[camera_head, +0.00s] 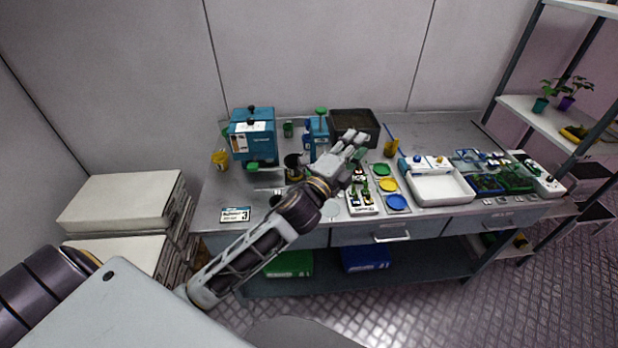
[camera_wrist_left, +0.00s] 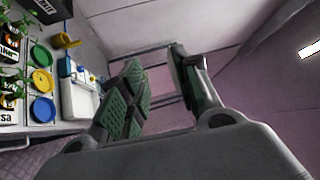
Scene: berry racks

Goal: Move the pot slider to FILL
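A blue machine (camera_head: 253,135) with a white label and a black knob on top stands at the left end of the bench. A flat pale rail-like part (camera_head: 268,181) lies at its foot; it may be the pot slider, but I cannot tell, and no FILL mark is readable. A dark pot (camera_head: 293,168) stands right of the machine, partly behind my arm. My left gripper (camera_head: 355,146) is above the bench middle, right of the machine and apart from it. In the left wrist view its green-padded fingers (camera_wrist_left: 157,75) are spread with nothing between them. My right gripper is out of view.
A dark soil bin (camera_head: 367,115) stands at the back. Green, yellow and blue discs (camera_head: 397,203), a white plant tray (camera_head: 350,208) and a white basin (camera_head: 440,203) fill the middle. A card marked 3 (camera_head: 236,214) lies at the front left. Shelves (camera_head: 545,112) stand right.

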